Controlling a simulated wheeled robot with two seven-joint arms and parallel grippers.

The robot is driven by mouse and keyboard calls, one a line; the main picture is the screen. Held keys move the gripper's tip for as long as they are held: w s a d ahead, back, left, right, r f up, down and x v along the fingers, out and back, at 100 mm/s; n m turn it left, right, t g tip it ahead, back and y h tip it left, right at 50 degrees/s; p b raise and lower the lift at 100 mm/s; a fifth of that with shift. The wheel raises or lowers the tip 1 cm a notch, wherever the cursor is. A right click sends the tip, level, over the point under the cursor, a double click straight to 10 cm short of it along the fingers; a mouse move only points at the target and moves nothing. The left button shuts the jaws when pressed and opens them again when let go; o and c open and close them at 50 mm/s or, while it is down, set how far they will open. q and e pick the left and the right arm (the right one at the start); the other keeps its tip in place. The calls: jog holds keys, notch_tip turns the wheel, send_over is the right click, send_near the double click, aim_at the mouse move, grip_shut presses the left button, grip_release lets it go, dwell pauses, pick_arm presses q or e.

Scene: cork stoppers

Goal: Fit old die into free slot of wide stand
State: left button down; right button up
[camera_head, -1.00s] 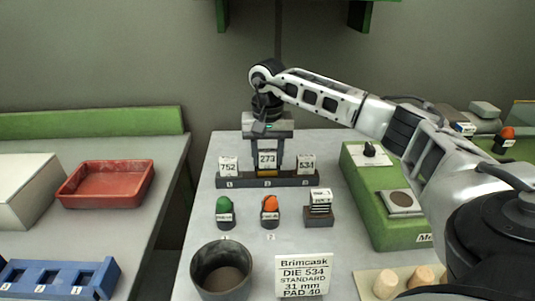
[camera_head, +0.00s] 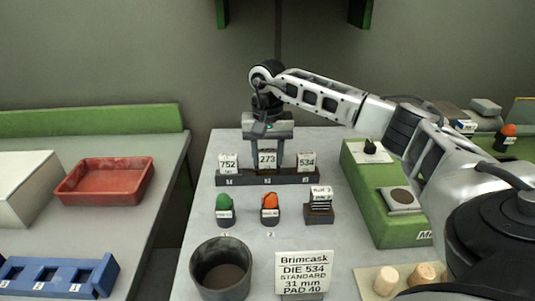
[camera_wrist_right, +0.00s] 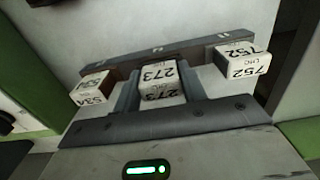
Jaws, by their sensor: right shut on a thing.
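The wide stand (camera_head: 250,181) is a dark rail at the back of the middle table, with white numbered dies along it. Die 752 (camera_head: 228,162) stands at its left and die 534 (camera_head: 306,161) at its right. My right gripper (camera_head: 267,164) points down over the middle, shut on die 273 (camera_head: 267,158). In the right wrist view, die 273 (camera_wrist_right: 158,74) is upright between the fingers, between 534 (camera_wrist_right: 91,88) and 752 (camera_wrist_right: 242,61). It is in line with the middle of the stand; the fingers hide whether its base is fully seated. My left gripper is not in view.
In front of the stand are a green knob (camera_head: 224,204), an orange knob (camera_head: 270,205) and a small dark block (camera_head: 319,213). A grey pot (camera_head: 220,244) and a Brimcask card (camera_head: 303,270) are nearer. A green machine (camera_head: 370,205) stands right.

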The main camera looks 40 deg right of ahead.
pick_arm(q)
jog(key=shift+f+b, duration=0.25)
jog(key=shift+b, duration=0.05)
pick_arm(e)
jog(key=shift+f, duration=0.55)
jog(key=o, duration=1.1)
pick_arm(q)
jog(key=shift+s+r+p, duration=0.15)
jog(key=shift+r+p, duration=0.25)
jog(key=shift+p, duration=0.15)
pick_arm(e)
notch_tip(320, 180, up, 16)
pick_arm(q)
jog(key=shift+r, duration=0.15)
pick_arm(e)
jog(key=shift+s+f, duration=0.1)
